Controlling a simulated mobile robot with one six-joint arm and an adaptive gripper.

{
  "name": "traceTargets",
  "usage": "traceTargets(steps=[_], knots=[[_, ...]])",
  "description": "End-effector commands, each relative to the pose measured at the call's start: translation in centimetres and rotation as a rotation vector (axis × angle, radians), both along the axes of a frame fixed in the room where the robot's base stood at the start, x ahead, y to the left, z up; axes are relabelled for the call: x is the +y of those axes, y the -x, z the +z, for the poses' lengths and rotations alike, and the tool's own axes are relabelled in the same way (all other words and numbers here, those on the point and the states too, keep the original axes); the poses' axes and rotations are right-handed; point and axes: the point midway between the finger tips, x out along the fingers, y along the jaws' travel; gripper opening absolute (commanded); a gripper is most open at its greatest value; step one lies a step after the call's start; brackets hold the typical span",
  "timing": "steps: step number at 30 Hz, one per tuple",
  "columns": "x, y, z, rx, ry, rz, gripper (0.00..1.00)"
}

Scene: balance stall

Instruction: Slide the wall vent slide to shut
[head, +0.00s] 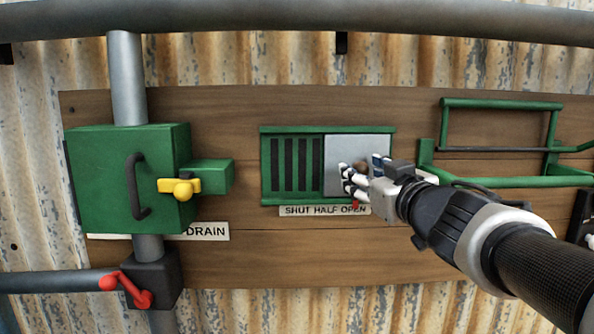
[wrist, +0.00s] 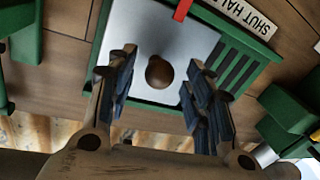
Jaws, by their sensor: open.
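The wall vent (head: 264,165) is a green frame with dark vertical slots showing in its left half. Its grey slide plate (head: 335,150) covers the right half; it also shows in the wrist view (wrist: 150,30). A red pointer (wrist: 182,9) on the plate is at the OPEN end of the label (head: 310,210). A round brown knob (wrist: 159,72) stands out from the plate. My gripper (head: 360,172) is open at the knob. In the wrist view its fingers (wrist: 161,75) stand on either side of the knob, with gaps showing on both sides.
Left of the vent is a green box (head: 110,180) with a black handle and yellow latch (head: 180,188). Below it is a red-handled valve (head: 130,288). A green rail rack (head: 500,182) is at the right.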

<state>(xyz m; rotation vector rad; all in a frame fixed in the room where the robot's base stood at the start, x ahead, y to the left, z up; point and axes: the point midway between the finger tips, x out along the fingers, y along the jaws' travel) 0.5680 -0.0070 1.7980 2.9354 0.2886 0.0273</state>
Motion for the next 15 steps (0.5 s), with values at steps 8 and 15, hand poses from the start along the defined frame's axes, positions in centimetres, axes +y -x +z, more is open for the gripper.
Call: traceTargets(steps=[8,15], knots=[[0.0,0.0,0.0,0.0,0.0,0.0,0.43],[0.01,-0.01,0.0,0.0,0.0,0.0,0.27]])
